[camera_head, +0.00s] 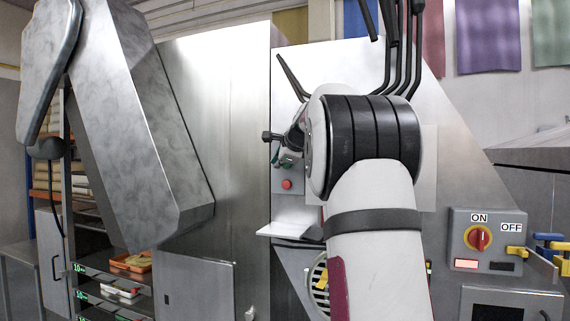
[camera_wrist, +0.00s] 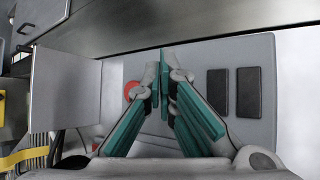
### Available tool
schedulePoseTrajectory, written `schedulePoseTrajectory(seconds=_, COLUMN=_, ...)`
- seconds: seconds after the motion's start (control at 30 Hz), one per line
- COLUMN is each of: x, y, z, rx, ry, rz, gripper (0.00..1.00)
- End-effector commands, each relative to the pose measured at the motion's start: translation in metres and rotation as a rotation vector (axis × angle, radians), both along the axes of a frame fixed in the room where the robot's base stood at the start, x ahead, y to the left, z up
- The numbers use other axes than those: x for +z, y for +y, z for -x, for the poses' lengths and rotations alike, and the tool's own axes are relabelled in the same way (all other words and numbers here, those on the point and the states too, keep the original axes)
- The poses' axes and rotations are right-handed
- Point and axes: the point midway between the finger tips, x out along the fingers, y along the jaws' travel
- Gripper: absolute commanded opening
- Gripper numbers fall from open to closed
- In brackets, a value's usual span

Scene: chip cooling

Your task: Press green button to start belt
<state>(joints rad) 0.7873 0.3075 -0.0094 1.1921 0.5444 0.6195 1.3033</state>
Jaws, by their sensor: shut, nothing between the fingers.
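A light grey control panel (camera_wrist: 265,55) fills the middle of the wrist view. It carries a round red button (camera_wrist: 131,90) to the left of my fingers and two dark rectangles to the right. My gripper (camera_wrist: 165,62) is shut and empty, its teal fingers pointing at the panel between the red button and the rectangles. No green button shows; the fingers cover that part of the panel. I cannot tell whether the fingertips touch it. In the head view, my gripper (camera_head: 279,160) is partly hidden by my arm, just above the red button (camera_head: 286,184).
A grey switch box (camera_head: 462,228) with a red and yellow rotary switch (camera_head: 478,238) stands at the right. A pale ledge (camera_head: 285,229) juts out below the panel. Shelves with trays (camera_head: 130,262) are at the lower left. A large metal cabinet (camera_head: 225,110) stands left of the panel.

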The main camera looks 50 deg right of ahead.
Motion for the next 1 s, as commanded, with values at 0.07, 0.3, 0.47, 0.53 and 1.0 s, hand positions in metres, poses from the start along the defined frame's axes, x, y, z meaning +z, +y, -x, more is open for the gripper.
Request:
schedulePoseTrajectory(seconds=0.07, x=0.005, y=-0.018, z=0.005, rx=-0.029, ry=-0.009, rz=0.039, gripper=0.0)
schedulePoseTrajectory(seconds=0.3, x=0.005, y=-0.002, z=0.011, rx=-0.028, ry=-0.01, rz=0.038, gripper=0.0)
schedulePoseTrajectory(seconds=0.47, x=0.005, y=0.013, z=0.016, rx=-0.028, ry=-0.009, rz=0.036, gripper=0.0)
schedulePoseTrajectory(seconds=0.53, x=0.005, y=0.02, z=0.018, rx=-0.025, ry=-0.01, rz=0.033, gripper=0.0)
schedulePoseTrajectory(seconds=1.0, x=0.005, y=0.036, z=0.022, rx=-0.018, ry=-0.011, rz=0.027, gripper=0.0)
